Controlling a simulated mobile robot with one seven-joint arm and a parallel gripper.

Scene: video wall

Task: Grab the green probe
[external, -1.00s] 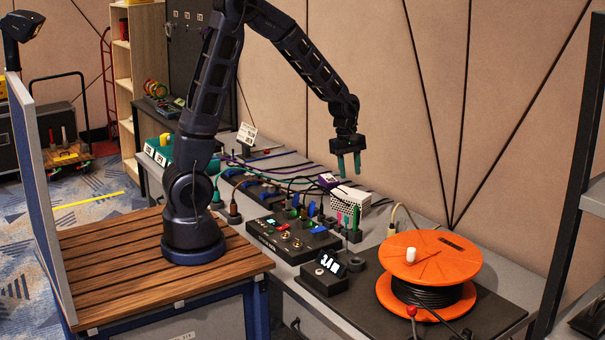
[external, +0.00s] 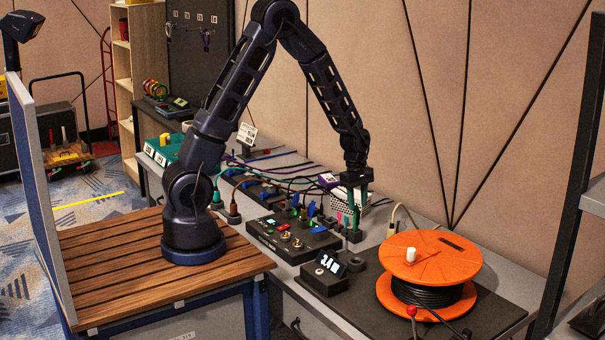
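The green probe (external: 356,219) stands upright in a small black holder (external: 354,236) on the grey bench, to the right of the black switch box (external: 288,238). My gripper (external: 358,205) points straight down over the probe, with its teal fingers at the height of the probe's upper part. The fingers and the probe are similar in colour and overlap, so I cannot tell whether they touch or how far apart the fingers are. A pink probe (external: 340,217) stands just left of it.
An orange cable reel (external: 431,255) stands to the right on a dark mat. A small display box (external: 325,275) sits in front. Several green and blue connectors with cables rise left of the gripper. A white vented box (external: 350,200) is behind it.

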